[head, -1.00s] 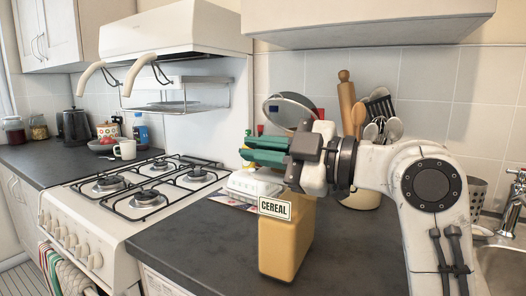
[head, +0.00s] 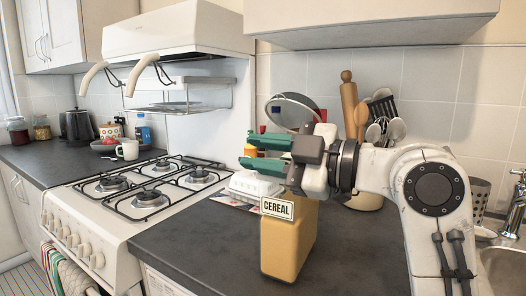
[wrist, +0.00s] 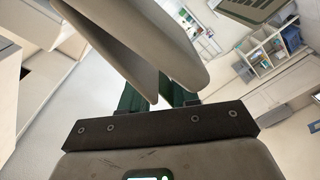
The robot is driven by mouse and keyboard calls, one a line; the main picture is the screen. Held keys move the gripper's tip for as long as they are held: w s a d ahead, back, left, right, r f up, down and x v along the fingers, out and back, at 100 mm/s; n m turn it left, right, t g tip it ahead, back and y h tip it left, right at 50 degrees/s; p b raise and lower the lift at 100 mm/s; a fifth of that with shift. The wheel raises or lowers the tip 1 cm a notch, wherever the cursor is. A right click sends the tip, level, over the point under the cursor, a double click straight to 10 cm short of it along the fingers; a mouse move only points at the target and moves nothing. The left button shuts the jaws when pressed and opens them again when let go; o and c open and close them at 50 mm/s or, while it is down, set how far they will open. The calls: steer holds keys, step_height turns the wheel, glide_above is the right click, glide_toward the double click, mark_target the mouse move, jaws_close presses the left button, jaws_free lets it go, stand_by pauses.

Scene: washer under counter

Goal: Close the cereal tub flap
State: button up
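The cereal tub (head: 285,246) is a tall yellow-tan box with a white CEREAL label, upright on the dark counter. My gripper (head: 252,152) is just above the tub, pointing left in the head view. My gripper and wrist hide the tub's top, so I cannot tell how the flap stands. In the wrist view, large grey-beige curved shapes cover much of the fingers; I cannot tell what they are.
A white ribbed item (head: 255,184) lies behind the tub. A round pan or lid (head: 291,110) and a utensil pot (head: 366,200) stand behind my gripper. The gas hob (head: 150,190) is at left, the sink (head: 502,268) at right. The counter front-left of the tub is clear.

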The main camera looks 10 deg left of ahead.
steer(key=s+d+r+p, duration=0.4)
steer(key=s+r+p, duration=0.3)
steer(key=s+r, duration=0.6)
steer(key=shift+s, duration=0.2)
steer(key=shift+d+f, duration=0.1)
